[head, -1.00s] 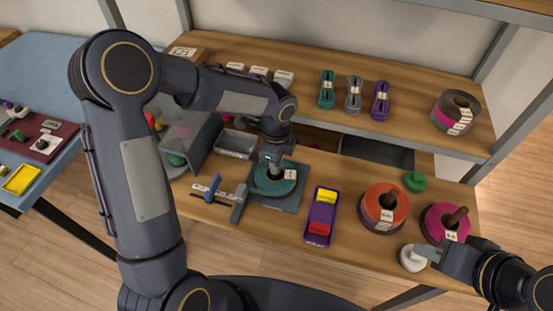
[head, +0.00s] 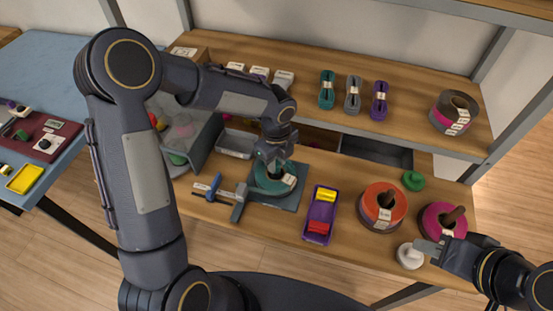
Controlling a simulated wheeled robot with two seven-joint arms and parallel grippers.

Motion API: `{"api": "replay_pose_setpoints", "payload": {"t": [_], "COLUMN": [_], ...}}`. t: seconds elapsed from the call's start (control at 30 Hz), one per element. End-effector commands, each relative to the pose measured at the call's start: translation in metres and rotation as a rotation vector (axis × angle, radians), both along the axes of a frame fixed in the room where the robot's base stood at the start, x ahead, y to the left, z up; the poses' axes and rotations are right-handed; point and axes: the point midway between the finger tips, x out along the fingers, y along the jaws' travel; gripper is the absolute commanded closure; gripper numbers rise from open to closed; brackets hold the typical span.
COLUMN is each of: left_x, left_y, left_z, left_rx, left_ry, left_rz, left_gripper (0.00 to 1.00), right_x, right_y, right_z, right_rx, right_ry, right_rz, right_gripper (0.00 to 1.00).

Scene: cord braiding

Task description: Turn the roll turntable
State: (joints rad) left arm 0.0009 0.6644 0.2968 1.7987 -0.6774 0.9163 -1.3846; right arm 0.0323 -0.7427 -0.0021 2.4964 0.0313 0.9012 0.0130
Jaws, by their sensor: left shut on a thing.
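The roll turntable is a dark square base (head: 289,201) on the bench with a teal roll (head: 262,184) on it. A white label shows on the roll's right side. My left gripper (head: 274,168) reaches down over the roll's middle and is shut, at the dark post in the centre; its fingertips are partly hidden. My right gripper (head: 428,248) is at the lower right, just by a white round knob-like piece (head: 409,257). Whether its jaws are open or shut is unclear.
A grey clamp with a blue handle (head: 214,186) lies left of the turntable. A purple tray (head: 311,228) with yellow and red pieces is to its right. Orange (head: 384,204) and magenta (head: 432,216) rolls stand further right. Cord bundles (head: 353,94) lie on the shelf behind.

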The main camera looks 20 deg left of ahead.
Motion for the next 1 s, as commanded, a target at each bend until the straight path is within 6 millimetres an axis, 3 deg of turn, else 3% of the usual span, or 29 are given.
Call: {"api": "replay_pose_setpoints", "payload": {"t": [0.77, 0.8, 0.93, 1.0], "left_x": [0.0023, 0.0023, 0.0016, 0.0013], "left_y": [0.0000, 0.0000, -0.0001, 0.0000], "left_z": [0.0024, 0.0024, 0.0017, 0.0014], "left_rx": [-0.001, -0.001, -0.001, 0.000], "left_ry": [-0.009, -0.009, -0.007, -0.004], "left_rz": [-0.054, -0.054, -0.054, -0.054], "left_gripper": [0.99, 0.74, 0.57, 0.55], "right_x": [0.0000, 0.0000, 0.0000, 0.0000], "right_y": [0.0000, 0.0000, 0.0000, 0.0000], "right_z": [0.0024, 0.0024, 0.0023, 0.0023], "right_rx": [0.000, 0.000, 0.000, 0.000], "right_ry": [0.000, 0.000, 0.000, 0.000], "right_rz": [0.000, 0.000, 0.000, 0.000], "right_gripper": [0.75, 0.75, 0.75, 0.75]}}
